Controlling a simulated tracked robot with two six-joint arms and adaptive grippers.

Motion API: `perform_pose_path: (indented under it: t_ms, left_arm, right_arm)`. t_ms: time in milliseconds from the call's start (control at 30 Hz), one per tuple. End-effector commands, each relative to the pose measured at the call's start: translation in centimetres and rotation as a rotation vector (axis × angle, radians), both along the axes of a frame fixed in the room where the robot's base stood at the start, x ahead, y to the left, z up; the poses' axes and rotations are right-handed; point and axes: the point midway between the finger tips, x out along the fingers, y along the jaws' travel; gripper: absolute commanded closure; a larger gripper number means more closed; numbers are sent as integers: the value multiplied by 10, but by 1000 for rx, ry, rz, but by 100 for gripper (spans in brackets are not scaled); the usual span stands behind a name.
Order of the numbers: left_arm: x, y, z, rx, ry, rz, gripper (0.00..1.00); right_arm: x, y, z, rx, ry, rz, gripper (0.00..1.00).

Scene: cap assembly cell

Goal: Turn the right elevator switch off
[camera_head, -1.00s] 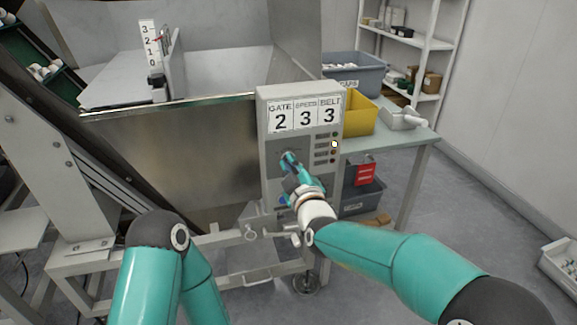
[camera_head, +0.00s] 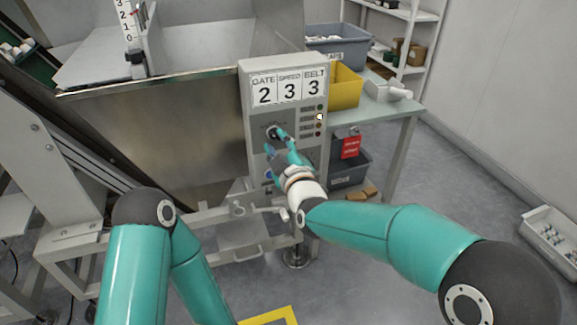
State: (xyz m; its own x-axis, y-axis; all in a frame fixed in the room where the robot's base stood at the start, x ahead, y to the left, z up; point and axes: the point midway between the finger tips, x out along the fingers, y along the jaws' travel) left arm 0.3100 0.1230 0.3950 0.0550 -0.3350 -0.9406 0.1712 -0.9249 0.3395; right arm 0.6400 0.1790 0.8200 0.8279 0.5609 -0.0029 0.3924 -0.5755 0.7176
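The control panel (camera_head: 284,103) is a grey box on the front of the elevator, with cards reading GATE 2, SPEED 3 and BELT 3. A dark rotary switch (camera_head: 272,132) sits on its face below the cards, left of a column of small lamps. Whether a fingertip touches the switch is unclear. A blue button (camera_head: 268,174) shows partly beside the gripper. My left arm is at lower left; its gripper is out of view.
A steel hopper (camera_head: 160,130) stands left of the panel. A table (camera_head: 385,112) at right holds a yellow bin (camera_head: 345,88) and a grey bin (camera_head: 340,47).

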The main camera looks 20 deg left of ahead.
Motion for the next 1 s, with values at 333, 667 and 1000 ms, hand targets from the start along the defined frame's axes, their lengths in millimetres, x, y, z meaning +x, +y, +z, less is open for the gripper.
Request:
perform_pose_path:
  t_ms: [333, 667, 1000]
  left_arm:
    - [0, 0, 0, 0, 0, 0, 60]
    - [0, 0, 0, 0, 0, 0, 60]
    - [0, 0, -1, 0, 0, 0, 60]
  right_arm:
    - [-53, -34, 0, -2, 1, 3, 65]
    - [-82, -54, -1, -2, 1, 2, 65]
    - [-83, -54, -2, -2, 2, 3, 65]
